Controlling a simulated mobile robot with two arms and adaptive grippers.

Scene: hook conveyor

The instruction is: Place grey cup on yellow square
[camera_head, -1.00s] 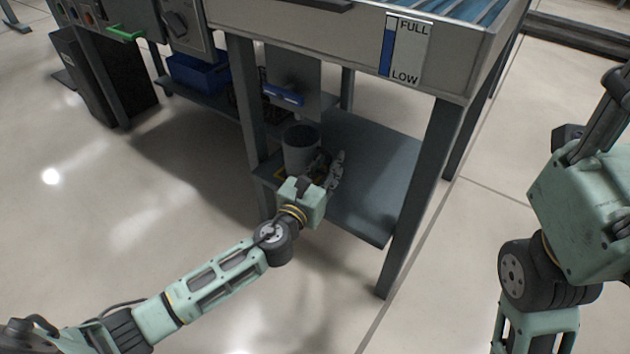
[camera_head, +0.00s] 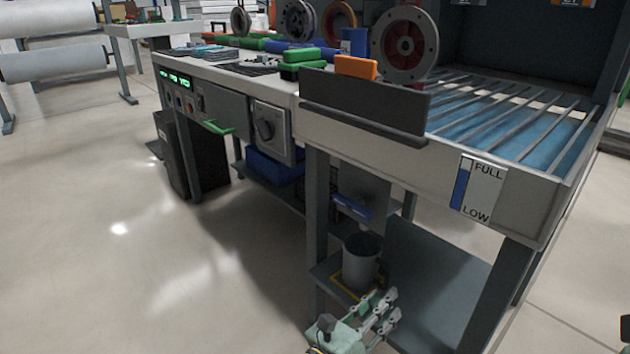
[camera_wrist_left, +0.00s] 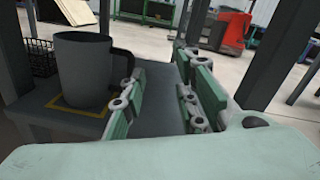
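The grey cup (camera_head: 361,262) stands upright on the lower shelf under the machine, inside the outline of the yellow square (camera_head: 372,283). In the left wrist view the cup (camera_wrist_left: 82,70) is at the left, with its dark handle toward the right, and the yellow outline (camera_wrist_left: 62,103) shows around its base. My left gripper (camera_head: 387,308) is just in front and to the right of the cup. Its fingers are apart in the left wrist view (camera_wrist_left: 158,95), with nothing between them, and the cup is outside them.
The shelf (camera_head: 440,275) is bare to the right of the cup. A table leg (camera_head: 316,225) stands left of it. A blue bin (camera_head: 272,165) and a blue-handled item (camera_head: 350,206) lie farther back. The machine's tray with a FULL/LOW gauge (camera_head: 478,188) overhangs the shelf.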

